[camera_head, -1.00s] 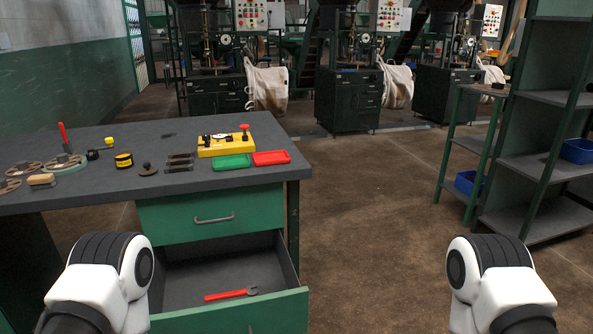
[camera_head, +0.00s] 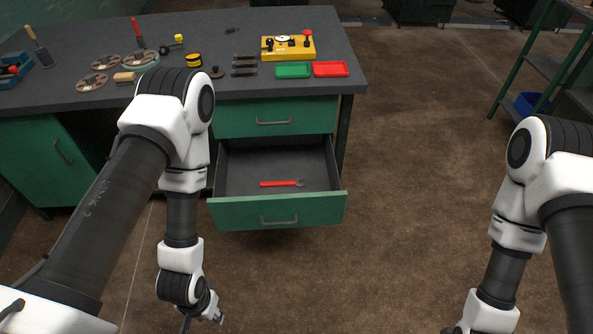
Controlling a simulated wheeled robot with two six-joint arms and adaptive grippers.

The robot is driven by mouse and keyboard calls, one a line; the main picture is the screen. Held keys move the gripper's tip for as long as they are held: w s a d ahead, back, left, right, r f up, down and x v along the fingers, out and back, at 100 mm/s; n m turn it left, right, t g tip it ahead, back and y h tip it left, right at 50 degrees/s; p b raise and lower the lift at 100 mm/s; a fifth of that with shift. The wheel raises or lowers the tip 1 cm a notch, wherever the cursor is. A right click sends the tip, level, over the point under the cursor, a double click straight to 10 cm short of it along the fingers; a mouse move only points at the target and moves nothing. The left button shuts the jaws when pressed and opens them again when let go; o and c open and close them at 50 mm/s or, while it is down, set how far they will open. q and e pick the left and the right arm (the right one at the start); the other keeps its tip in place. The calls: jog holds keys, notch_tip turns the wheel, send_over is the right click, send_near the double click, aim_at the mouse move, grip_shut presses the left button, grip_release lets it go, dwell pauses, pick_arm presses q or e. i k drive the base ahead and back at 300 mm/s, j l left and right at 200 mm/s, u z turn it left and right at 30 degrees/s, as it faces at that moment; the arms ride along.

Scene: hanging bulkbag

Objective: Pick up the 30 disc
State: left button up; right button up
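Several flat brown-grey discs with cut-out slots lie at the left of the dark workbench: a rear disc (camera_head: 106,62), a front disc (camera_head: 92,83) and a right disc (camera_head: 140,59) on a greenish base. Their markings are too small to read, so I cannot tell which is the 30 disc. My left gripper (camera_head: 205,314) hangs low at the bottom edge, in front of the bench and far from the discs. It is partly cut off, and its fingers are unclear.
The workbench (camera_head: 215,22) also holds a tan block (camera_head: 124,77), a yellow tape roll (camera_head: 194,60), a yellow fixture (camera_head: 288,48), a green tray (camera_head: 293,71) and a red tray (camera_head: 331,69). An open drawer (camera_head: 278,212) with a red wrench (camera_head: 281,183) juts out. Floor right is clear.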

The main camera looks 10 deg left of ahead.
aim_at(139, 58)
jog(key=u, duration=1.3)
jog(key=l, duration=0.4)
jog(key=i+l+z, duration=0.1)
jog(key=l, duration=0.3)
jog(key=i+l, duration=0.15)
jog(key=l, duration=0.6)
jog(key=i+z, duration=0.05)
